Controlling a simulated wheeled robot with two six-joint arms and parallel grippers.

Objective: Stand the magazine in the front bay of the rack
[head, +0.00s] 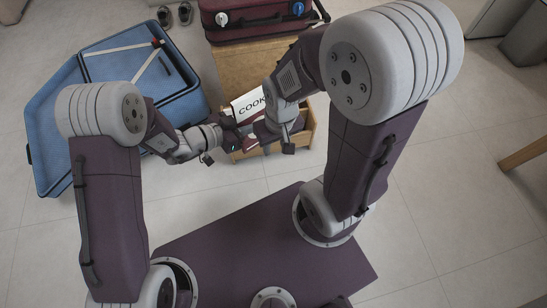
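The rack (309,127) is a small light-wood box on the floor, against a wooden cabinet. A white magazine (246,103) with black letters "COOK" shows upright at the rack, partly behind my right gripper. Its lower part is hidden, so I cannot tell which bay it is in. My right gripper (277,147) points down over the front of the rack, with its fingertips apart. I see nothing clearly between them. My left gripper (218,143) is at the rack's left end, close to the right one. Its fingers overlap dark things there, and its grip is unclear.
An open blue suitcase (180,108) lies on the floor at the left. A dark red suitcase (258,31) sits on the wooden cabinet (240,68). Dark shoes (185,13) lie at the back. A wooden leg (524,153) shows at the right.

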